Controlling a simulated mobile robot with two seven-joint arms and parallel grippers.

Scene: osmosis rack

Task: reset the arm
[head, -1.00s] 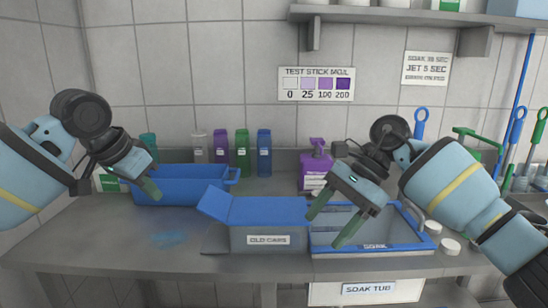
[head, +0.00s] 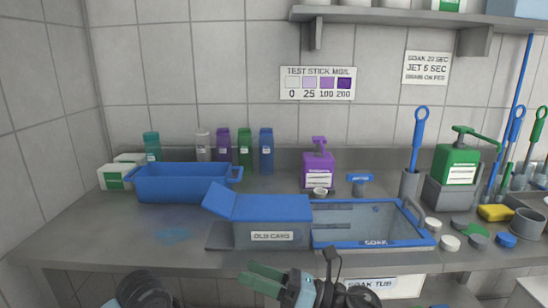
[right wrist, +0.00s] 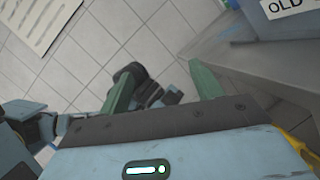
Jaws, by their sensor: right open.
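My right gripper (head: 250,272) is low at the bottom middle of the head view, in front of the counter edge and below the "OLD CAPS" box. In the right wrist view its two green fingers (right wrist: 163,78) stand wide apart with nothing between them; the tiled floor shows beyond. My left arm shows only as a dark joint at the bottom left of the head view; its gripper fingers are not visible there.
The counter (head: 110,232) holds the "OLD CAPS" box (head: 270,222) with a raised blue lid, the "SOAK" tray (head: 425,240), a blue basin (head: 183,190), a purple pump bottle (head: 318,165) and a green pump bottle (head: 455,164). The space above the counter is clear of my arms.

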